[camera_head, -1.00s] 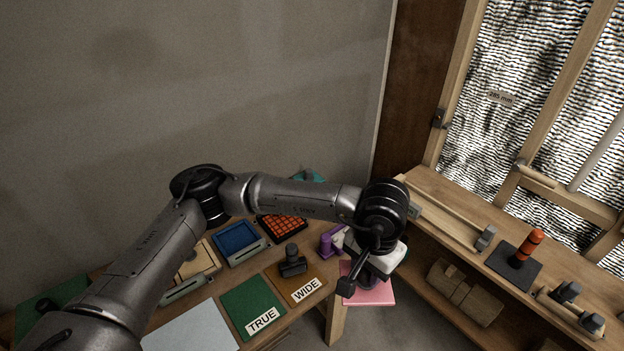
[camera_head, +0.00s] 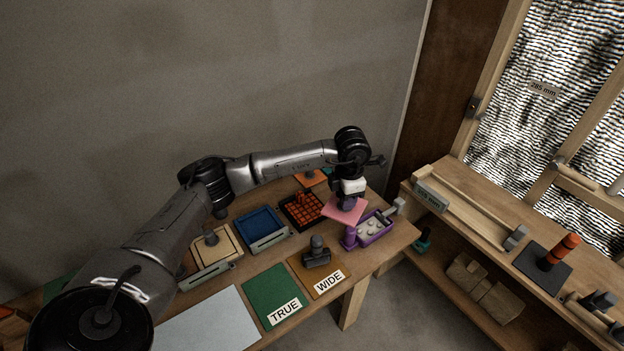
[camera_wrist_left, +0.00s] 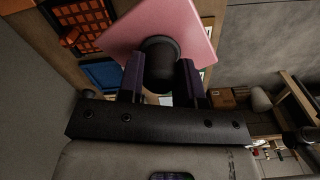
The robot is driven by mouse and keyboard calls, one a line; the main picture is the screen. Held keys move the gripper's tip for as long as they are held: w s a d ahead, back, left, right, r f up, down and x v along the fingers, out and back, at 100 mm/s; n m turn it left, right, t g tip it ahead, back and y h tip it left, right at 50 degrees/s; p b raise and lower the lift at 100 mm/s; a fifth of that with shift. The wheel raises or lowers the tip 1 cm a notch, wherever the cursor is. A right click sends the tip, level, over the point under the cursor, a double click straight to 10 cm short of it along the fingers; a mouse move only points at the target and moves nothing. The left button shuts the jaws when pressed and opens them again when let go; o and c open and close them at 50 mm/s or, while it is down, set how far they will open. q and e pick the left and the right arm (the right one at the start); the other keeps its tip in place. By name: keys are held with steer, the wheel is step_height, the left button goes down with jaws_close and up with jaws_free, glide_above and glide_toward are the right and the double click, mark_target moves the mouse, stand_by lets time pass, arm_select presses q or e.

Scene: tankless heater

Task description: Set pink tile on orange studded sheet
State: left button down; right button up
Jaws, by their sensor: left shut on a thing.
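The pink tile (camera_head: 345,212) is a flat pink square with a dark round knob on top. My left gripper (camera_head: 347,202) is shut on that knob and holds the tile raised over the bench, between the dark tray and the purple tray. In the left wrist view the pink tile (camera_wrist_left: 165,25) shows beyond my left gripper (camera_wrist_left: 160,68), with the knob between the fingers. The orange studded sheet (camera_head: 300,209) lies in a dark-rimmed tray just left of the tile; it also shows in the left wrist view (camera_wrist_left: 80,35). My right gripper is not in view.
A purple tray (camera_head: 383,228) stands right of the tile. A blue tray (camera_head: 259,224) lies left of the studded sheet. An orange knobbed plate (camera_head: 309,178) lies behind. A dark knobbed block (camera_head: 317,253) stands on the brown WIDE mat (camera_head: 316,277), beside the green TRUE mat (camera_head: 268,292).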

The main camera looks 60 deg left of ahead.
arm_select(q)
steer(key=s+a+f+n, duration=0.2)
steer(key=s+a+n, duration=0.1)
steer(key=a+n, duration=0.8)
steer(key=shift+s+a+n, duration=0.2)
steer(key=shift+a+n, duration=0.1)
steer(key=shift+n, duration=0.5)
steer(key=shift+r+p, duration=0.1)
steer(key=shift+p, duration=0.2)
step_height(320, 180, down, 6)
steer(key=b, duration=0.2)
steer(key=shift+b, duration=0.35)
steer(key=shift+f, duration=0.2)
steer(key=shift+f+b, duration=0.35)
steer(key=shift+f, duration=0.25)
